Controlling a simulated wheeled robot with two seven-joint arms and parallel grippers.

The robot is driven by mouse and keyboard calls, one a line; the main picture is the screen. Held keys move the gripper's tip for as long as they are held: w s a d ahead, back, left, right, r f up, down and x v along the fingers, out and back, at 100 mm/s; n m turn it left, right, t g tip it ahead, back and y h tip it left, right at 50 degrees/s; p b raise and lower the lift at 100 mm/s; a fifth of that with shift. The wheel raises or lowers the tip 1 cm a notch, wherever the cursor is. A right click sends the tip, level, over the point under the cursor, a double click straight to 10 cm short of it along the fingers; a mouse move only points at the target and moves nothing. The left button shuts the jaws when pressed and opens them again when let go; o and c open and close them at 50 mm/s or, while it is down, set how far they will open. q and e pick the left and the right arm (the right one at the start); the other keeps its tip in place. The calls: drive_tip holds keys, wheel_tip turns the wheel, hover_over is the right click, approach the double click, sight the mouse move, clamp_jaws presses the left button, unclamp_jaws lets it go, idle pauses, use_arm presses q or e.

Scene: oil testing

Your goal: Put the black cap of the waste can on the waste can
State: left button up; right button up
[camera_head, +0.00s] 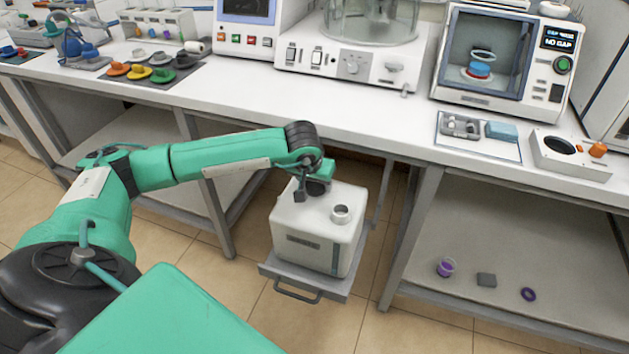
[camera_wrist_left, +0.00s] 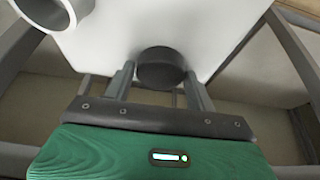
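The waste can (camera_head: 312,235) is a white box-shaped can on a pulled-out grey tray under the bench. Its round neck (camera_head: 341,214) stands open on the top right; the neck also shows at the upper left of the left wrist view (camera_wrist_left: 75,8). The black cap (camera_wrist_left: 160,68) is a dark disc between the two fingers of my left gripper (camera_wrist_left: 160,80), over the can's white top. I cannot tell whether the fingers press on it. In the head view my left gripper (camera_head: 309,190) is at the can's back edge, left of the neck. My right gripper is not in view.
The tray (camera_head: 330,284) has a front handle. The white bench (camera_head: 240,75) runs close behind and above, carrying instruments. A grey leg (camera_head: 402,255) stands right of the can. A purple cup (camera_head: 446,267), grey block (camera_head: 486,280) and purple ring (camera_head: 528,294) lie on the lower right shelf.

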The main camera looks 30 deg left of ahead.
use_arm(q)
drive_tip(key=o, duration=0.4)
drive_tip(key=shift+c, duration=0.2)
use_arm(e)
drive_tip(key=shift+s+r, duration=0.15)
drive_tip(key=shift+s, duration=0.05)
use_arm(q)
drive_tip(key=v, duration=1.2)
drive_tip(key=shift+p, duration=0.3)
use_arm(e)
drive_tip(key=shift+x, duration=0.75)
use_arm(q)
drive_tip(key=shift+s, duration=0.1)
